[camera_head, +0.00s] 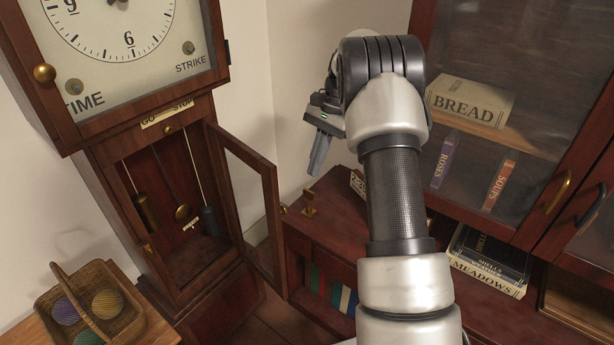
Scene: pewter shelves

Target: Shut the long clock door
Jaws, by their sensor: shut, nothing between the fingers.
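The long clock door (254,205) is a narrow wooden frame with a glass pane, hinged on the right side of the clock's trunk. It stands open, swung out to the right. My arm hides part of the cabinets behind.
A glass-fronted cabinet (540,225) with books and a BREAD box (470,103) stands at the right. A low red-brown cabinet (318,232) with brass fittings stands close to the door's right. A wicker basket (42,308) with balls sits at the lower left.

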